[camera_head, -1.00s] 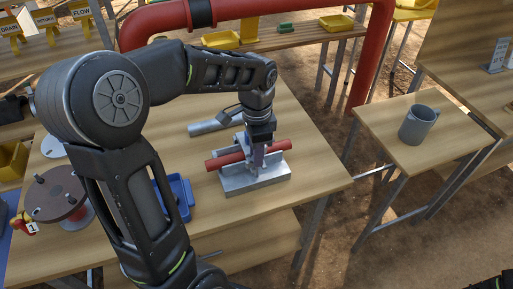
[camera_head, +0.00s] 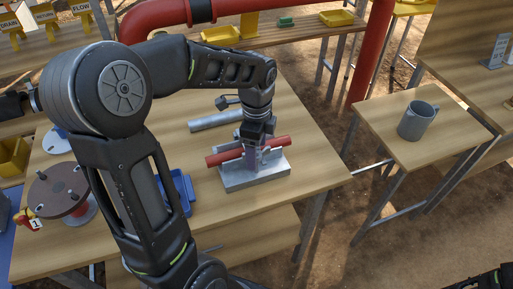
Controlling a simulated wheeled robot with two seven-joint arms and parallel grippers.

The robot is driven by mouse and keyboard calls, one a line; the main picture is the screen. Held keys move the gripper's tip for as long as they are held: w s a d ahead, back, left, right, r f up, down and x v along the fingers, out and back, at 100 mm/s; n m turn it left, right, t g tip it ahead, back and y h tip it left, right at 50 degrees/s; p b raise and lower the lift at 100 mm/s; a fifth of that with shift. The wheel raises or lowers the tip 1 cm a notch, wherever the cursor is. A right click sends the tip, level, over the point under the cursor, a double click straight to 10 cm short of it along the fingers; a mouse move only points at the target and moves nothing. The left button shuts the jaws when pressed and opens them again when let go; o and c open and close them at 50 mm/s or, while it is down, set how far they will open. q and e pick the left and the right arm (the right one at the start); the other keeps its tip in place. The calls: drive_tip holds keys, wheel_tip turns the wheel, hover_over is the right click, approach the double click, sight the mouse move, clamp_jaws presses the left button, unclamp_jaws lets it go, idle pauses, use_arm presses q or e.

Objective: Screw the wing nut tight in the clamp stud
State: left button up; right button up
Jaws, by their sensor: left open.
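A grey metal clamp block (camera_head: 262,180) stands on the wooden table, with a red pipe (camera_head: 278,142) lying across it. My left arm comes in from the left and its gripper (camera_head: 251,155) points down over the middle of the clamp, at the pipe. The left gripper is open, its fingers close around the place where the clamp stud would be. The wing nut and stud are hidden or too small to make out. At the bottom right corner a dark part of my right arm (camera_head: 482,282) shows, without its gripper fingers.
A grey metal cylinder (camera_head: 214,121) lies behind the clamp. A blue tray (camera_head: 181,190) and a brown round flange (camera_head: 58,190) are to the left. A grey mug (camera_head: 416,121) stands on a side table. The table's right front (camera_head: 310,180) is clear.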

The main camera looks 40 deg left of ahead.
use_arm(q)
drive_tip(key=shift+o, duration=0.2)
wheel_tip(320, 180, up, 5)
drive_tip(key=p, duration=0.3)
drive_tip(key=shift+p, duration=0.3)
drive_tip(key=shift+r, duration=0.3)
wheel_tip(320, 180, up, 6)
drive_tip(key=shift+r, duration=0.2)
